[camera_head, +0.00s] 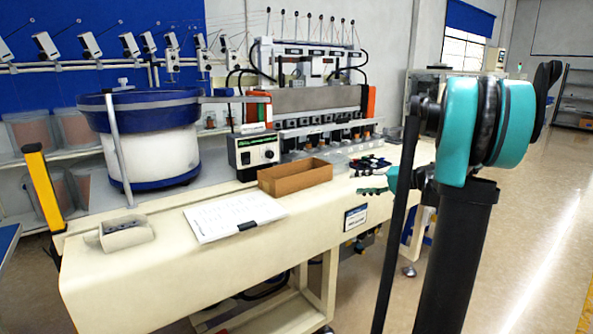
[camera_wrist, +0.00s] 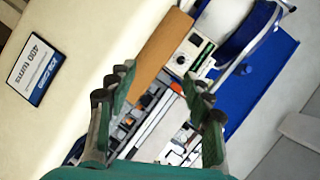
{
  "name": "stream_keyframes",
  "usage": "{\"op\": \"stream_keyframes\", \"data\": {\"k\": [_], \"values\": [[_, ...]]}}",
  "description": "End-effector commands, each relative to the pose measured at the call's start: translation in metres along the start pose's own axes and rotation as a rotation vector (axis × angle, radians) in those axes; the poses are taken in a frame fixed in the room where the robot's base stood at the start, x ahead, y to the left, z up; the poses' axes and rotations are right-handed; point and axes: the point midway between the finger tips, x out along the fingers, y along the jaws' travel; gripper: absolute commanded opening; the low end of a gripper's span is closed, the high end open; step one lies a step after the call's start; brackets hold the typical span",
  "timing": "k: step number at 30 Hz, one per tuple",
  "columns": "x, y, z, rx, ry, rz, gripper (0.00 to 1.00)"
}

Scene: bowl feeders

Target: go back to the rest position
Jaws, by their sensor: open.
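My gripper (camera_wrist: 160,88) shows in the wrist view with its two green and grey fingers spread apart and nothing between them. In the head view, teal parts of my gripper (camera_head: 376,183) show beside the front edge of the cream bench, to the right of the cardboard box, partly hidden by my arm. The cardboard box (camera_head: 296,181) sits open on the bench and also shows in the wrist view (camera_wrist: 163,42) beyond the fingers.
The cream bench (camera_head: 165,275) carries a white sheet (camera_head: 232,215), a grey holder (camera_head: 125,236), a control box (camera_head: 255,152) and a blue-rimmed bowl feeder (camera_head: 150,152). A machine (camera_head: 318,100) stands at its back. Open floor (camera_head: 530,215) lies to the right.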

Motion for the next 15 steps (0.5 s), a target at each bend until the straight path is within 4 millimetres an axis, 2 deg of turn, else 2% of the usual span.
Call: {"op": "stream_keyframes", "data": {"k": [8,11,14,15], "values": [[0.022,0.018,0.075,-0.005,-0.084,0.183,0.51],[0.028,0.03,0.114,-0.017,-0.121,0.283,0.51],[0.028,0.048,0.165,-0.044,-0.165,0.415,0.51],[0.025,0.057,0.188,-0.061,-0.183,0.476,0.51]]}}
